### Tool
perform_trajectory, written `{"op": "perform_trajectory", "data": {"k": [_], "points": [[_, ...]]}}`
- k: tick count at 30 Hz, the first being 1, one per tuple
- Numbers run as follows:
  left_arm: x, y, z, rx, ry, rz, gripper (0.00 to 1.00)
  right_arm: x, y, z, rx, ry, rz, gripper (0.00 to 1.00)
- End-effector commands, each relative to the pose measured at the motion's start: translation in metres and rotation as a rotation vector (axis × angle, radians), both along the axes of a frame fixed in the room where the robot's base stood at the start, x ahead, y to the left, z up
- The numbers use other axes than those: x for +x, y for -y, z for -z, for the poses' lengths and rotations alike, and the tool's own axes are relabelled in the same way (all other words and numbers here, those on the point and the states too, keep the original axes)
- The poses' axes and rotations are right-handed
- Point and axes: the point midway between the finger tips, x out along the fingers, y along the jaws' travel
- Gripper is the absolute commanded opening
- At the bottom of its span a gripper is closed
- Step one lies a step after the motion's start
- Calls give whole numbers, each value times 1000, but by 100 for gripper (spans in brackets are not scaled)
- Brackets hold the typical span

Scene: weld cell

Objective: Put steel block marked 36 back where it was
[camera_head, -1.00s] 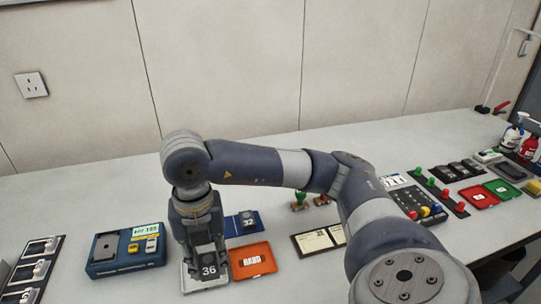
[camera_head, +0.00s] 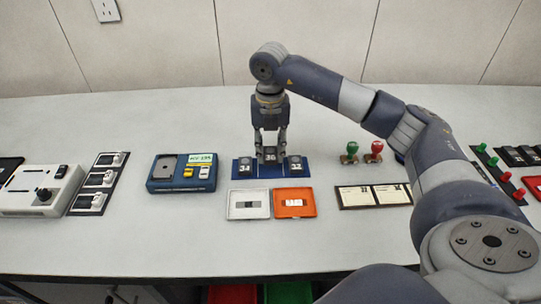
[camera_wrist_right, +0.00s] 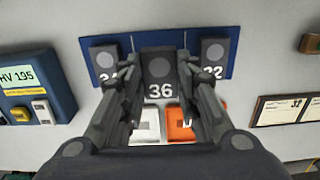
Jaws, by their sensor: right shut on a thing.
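The steel block marked 36 (camera_head: 271,157) is dark grey with a white number. It is at the middle of the blue mat (camera_head: 238,175), between the block marked 34 (camera_head: 244,166) and another block (camera_head: 294,164), whose number reads about 32. My right gripper (camera_head: 270,150) comes down from above and is shut on block 36. In the right wrist view the block (camera_wrist_right: 159,68) sits between the two fingers, over the blue mat (camera_wrist_right: 228,38). I cannot tell whether its underside touches the mat. My left gripper is not in view.
In front of the mat lie a white tray (camera_head: 235,213) and an orange tray (camera_head: 307,200). A blue tester (camera_head: 160,184) reading HV 195 stands left. Green and red stamps (camera_head: 352,150) and two label cards (camera_head: 344,200) are at right. Bare table lies behind the mat.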

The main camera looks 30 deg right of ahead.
Motion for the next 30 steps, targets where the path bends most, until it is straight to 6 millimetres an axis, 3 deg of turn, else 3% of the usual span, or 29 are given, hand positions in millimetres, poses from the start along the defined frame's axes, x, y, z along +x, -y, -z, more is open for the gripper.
{"op": "perform_trajectory", "data": {"k": [9,20,21,23,24,30], "points": [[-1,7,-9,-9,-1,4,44,0,0,32,1,-2,-1,0],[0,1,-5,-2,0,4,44,1,0,38,1,2,-1,0],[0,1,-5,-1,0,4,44,0,0,39,1,1,-1,32],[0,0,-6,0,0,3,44,0,0,38,1,1,0,45],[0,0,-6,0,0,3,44,0,0,38,1,1,0,50],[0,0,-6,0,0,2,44,0,0,38,1,1,0,50]]}}
